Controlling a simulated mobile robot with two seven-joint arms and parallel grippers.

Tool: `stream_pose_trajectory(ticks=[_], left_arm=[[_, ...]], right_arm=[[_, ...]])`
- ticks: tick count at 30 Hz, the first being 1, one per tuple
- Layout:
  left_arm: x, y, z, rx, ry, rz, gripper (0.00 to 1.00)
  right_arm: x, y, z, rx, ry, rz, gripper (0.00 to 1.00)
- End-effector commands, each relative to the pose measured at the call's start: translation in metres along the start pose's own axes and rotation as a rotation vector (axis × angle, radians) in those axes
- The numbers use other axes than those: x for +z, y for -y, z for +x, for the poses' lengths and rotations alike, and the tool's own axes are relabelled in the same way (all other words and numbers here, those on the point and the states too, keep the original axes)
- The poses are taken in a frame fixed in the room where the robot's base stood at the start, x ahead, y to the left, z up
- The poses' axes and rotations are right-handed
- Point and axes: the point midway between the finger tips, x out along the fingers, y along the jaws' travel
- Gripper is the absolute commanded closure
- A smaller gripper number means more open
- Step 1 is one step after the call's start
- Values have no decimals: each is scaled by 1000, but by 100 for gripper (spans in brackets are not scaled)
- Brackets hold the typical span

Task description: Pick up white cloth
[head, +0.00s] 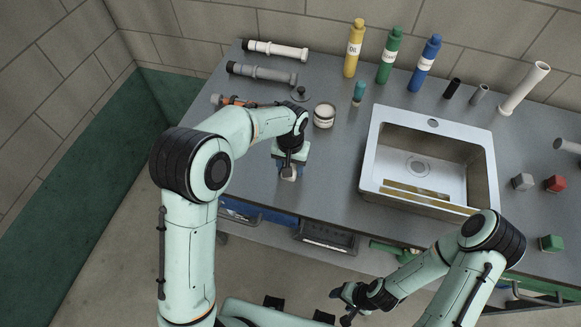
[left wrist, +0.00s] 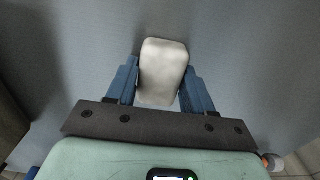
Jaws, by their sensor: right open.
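The white cloth (left wrist: 163,70) is a pale, rounded block shape in the left wrist view, between my two blue left fingers, with a finger against each side. In the head view my left gripper (head: 288,170) points down at the grey worktop, left of the sink, with the cloth (head: 289,174) partly hidden under it. I cannot tell whether the cloth touches the worktop. My right gripper (head: 350,300) is open and empty in front of the bench, low in the head view.
A metal sink (head: 375,150) is set in the worktop (head: 335,180). A round tin (head: 324,115) and a small teal bottle (head: 358,92) stand behind my left gripper. Yellow (head: 353,50), green (head: 389,57) and blue (head: 425,65) bottles line the back. Pipes (head: 262,73) lie at the back left.

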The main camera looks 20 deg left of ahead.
Motion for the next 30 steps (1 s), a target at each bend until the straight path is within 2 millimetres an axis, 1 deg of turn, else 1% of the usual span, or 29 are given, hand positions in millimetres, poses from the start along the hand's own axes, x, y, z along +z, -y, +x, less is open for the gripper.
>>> stream_pose_trajectory(ticks=[7,11,14,17,24,27,30], left_arm=[[0,0,-1,0,-1,0,78],[-1,0,-10,1,-3,0,78],[-2,0,-28,2,-6,-1,78],[-2,0,-54,2,-9,0,78],[-2,-1,-125,2,-8,1,78],[-2,0,-151,2,-8,0,78],[-2,0,-172,1,-7,-1,78]], right_arm=[[0,0,0,0,0,0,40],[-1,1,-1,0,-1,0,40],[-2,2,-3,-1,-2,-1,40],[-3,3,-6,-2,-5,-2,40],[-10,9,-16,-5,-14,-5,40],[-14,12,-21,-7,-19,-7,40],[-17,15,-26,-8,-23,-8,40]])
